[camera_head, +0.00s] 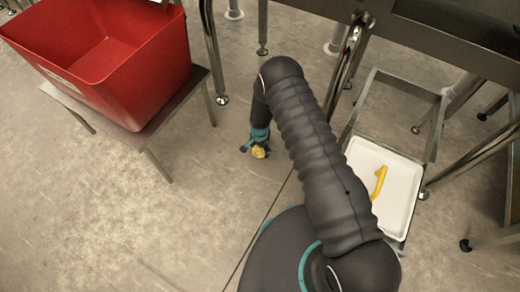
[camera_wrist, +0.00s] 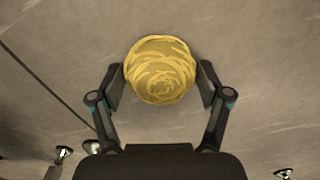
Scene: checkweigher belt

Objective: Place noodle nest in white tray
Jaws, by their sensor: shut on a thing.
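The noodle nest (camera_wrist: 160,70) is a round yellow coil held between the two fingers of my gripper (camera_wrist: 161,84) in the wrist view. In the head view the nest (camera_head: 259,152) shows small at the tip of my gripper (camera_head: 258,146), with bare floor behind it. My gripper is shut on it and is left of the tray, apart from it. The white tray (camera_head: 405,190) lies at the right on a low metal frame, partly hidden by my arm. A yellow curved piece (camera_head: 379,181) lies in the tray.
A red bin (camera_head: 150,75) stands on a low stand (camera_head: 180,115) at the upper left. Dark conveyor framework (camera_head: 430,35) with metal legs runs along the upper right. The floor (camera_head: 200,200) between the red bin and my arm is clear.

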